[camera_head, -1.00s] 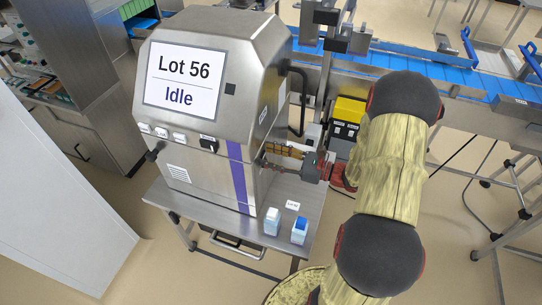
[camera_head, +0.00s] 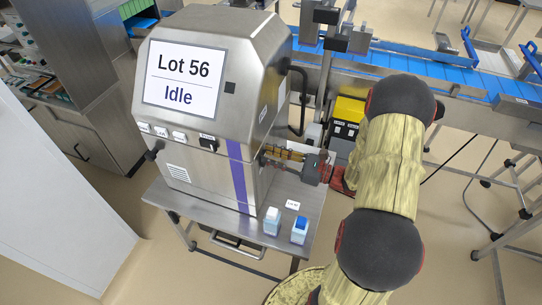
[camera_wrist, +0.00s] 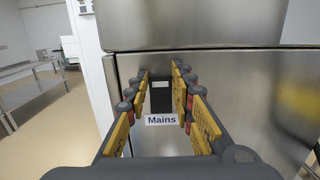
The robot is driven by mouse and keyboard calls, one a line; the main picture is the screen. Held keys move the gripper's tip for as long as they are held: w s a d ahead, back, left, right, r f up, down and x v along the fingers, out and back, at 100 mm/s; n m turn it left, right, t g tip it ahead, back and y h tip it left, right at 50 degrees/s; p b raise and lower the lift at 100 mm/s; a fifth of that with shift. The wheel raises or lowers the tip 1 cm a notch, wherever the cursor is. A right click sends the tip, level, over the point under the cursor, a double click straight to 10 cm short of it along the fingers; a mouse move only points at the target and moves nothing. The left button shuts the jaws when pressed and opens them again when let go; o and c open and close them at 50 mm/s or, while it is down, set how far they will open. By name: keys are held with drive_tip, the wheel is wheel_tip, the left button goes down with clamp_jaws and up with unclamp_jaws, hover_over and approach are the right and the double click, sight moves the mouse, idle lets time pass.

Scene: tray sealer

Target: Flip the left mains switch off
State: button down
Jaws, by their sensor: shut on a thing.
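In the wrist view a black mains switch (camera_wrist: 161,88) sits on the steel side of the machine, above a white label reading "Mains" (camera_wrist: 160,120). My gripper (camera_wrist: 161,76) has its yellow-padded fingers on either side of the switch and is shut on it. The switch lever's position is too small to tell. In the head view my gripper (camera_head: 266,157) reaches in from the right to the side of the tray sealer (camera_head: 200,170). The switch is hidden there. Only one mains switch shows in the wrist view.
The sealer's screen (camera_head: 184,78) reads "Lot 56, Idle". A blue conveyor (camera_head: 400,68) runs behind, and a yellow-black box (camera_head: 346,120) stands behind my arm.

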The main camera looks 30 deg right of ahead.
drive_tip(key=shift+s+d+f+t+y+b, duration=0.15)
drive_tip(key=shift+f+t+y+b, duration=0.3)
drive_tip(key=shift+t+y, duration=0.4)
drive_tip(key=shift+r, duration=0.1)
drive_tip(key=c, duration=1.6)
unclamp_jaws()
drive_tip(key=shift+c, duration=0.2)
drive_tip(key=shift+o, duration=0.5)
drive_tip(key=shift+s, duration=0.1)
drive_tip(key=v, duration=1.2)
